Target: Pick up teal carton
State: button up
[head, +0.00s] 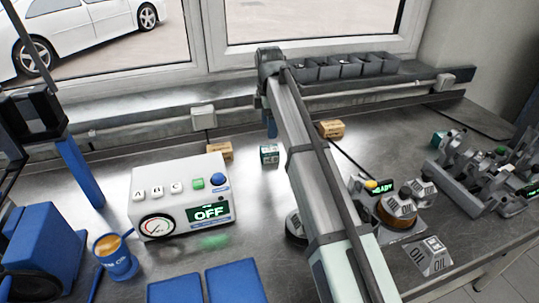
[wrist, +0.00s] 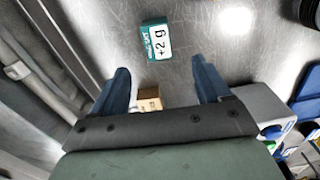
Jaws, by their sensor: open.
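A small teal carton (head: 269,154) with a white label stands on the metal bench, left of my arm in the head view. In the head view my gripper (head: 271,128) hangs above the bench near the carton, mostly hidden by my arm. The fingers do not touch the carton.
Brown cartons (head: 219,150) (head: 331,129) stand to either side; one brown carton (wrist: 148,98) shows between my fingers. A white control box (head: 182,196) reads "OFF". Grey bins (head: 345,67) line the window ledge. Another teal item (head: 439,139) sits by metal fixtures (head: 480,175) at right.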

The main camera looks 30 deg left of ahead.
aim_at(270, 148)
jog(key=f, duration=1.1)
jog(key=shift+w, duration=0.25)
jog(key=c, duration=1.1)
